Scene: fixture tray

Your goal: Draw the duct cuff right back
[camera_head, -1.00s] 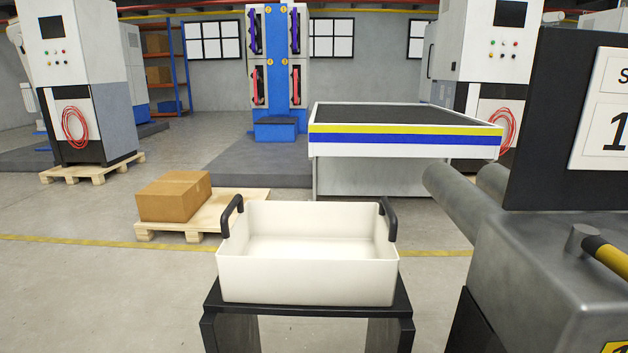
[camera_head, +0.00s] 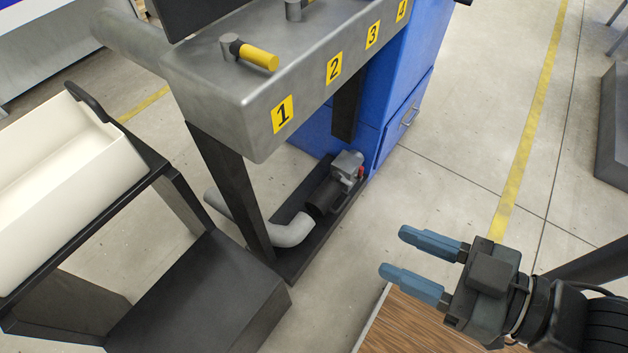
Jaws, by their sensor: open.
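A black cylindrical sleeve (camera_head: 324,196), which looks like the duct cuff, sits low on a dark base plate under the grey station. It lies between a grey elbow pipe (camera_head: 290,231) and a grey pump-like unit (camera_head: 346,165) with a small red part. I cannot tell how far along the pipe the cuff sits. My gripper (camera_head: 396,252) is at the lower right, with its two blue fingers apart and nothing between them. It points left and is well apart from the cuff in the picture.
The grey station (camera_head: 228,96) above carries labels 1 to 4 and a yellow-handled lever (camera_head: 258,57). A blue cabinet (camera_head: 405,80) stands behind. A white bin (camera_head: 60,180) on a black stand is at left. A wooden surface (camera_head: 415,325) lies below my gripper.

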